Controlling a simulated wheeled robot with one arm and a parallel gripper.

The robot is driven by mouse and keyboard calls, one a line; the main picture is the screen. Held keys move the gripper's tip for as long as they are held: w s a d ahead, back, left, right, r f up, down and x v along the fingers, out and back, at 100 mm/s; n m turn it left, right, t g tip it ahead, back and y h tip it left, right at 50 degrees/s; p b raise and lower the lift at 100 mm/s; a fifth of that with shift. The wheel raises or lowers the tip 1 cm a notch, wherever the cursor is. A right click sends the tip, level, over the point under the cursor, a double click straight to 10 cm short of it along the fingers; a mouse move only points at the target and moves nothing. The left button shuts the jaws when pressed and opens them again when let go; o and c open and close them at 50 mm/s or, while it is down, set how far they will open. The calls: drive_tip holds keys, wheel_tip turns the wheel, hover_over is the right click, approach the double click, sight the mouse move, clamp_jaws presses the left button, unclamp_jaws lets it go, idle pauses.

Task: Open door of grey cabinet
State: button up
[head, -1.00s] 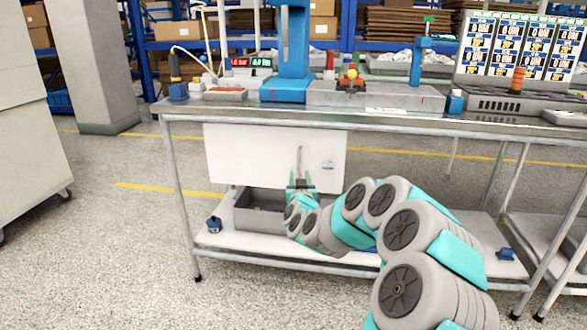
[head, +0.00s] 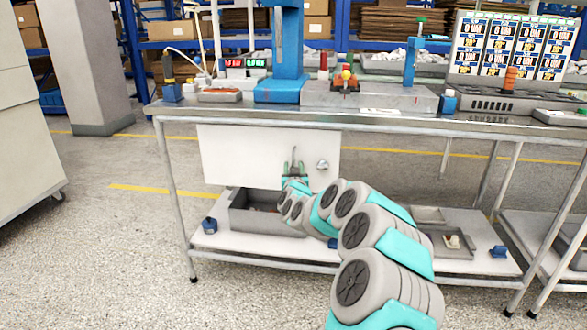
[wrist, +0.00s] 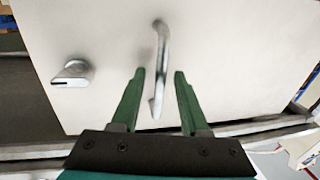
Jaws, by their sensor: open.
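The light grey cabinet door (head: 245,155) hangs under the workbench top and looks shut. It bears a metal bar handle (wrist: 160,50) and, to one side, a round metal knob or latch (wrist: 72,73); the knob also shows in the head view (head: 323,165), right of the handle. My gripper (head: 294,167) is at the door's lower part, in front of the handle. In the wrist view my gripper (wrist: 158,74) is open, with one green finger on each side of the handle. The fingers look apart from the bar; their depth to it is hard to tell.
The workbench (head: 400,125) carries a blue press stand (head: 287,50) and test gear. On its lower shelf are a grey bin (head: 250,215), a tray (head: 455,243) and blue blocks. Table legs stand on both sides. Floor in front left is clear.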

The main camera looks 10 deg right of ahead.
drive_tip(key=shift+c, duration=0.3)
clamp_jaws()
idle(1.0)
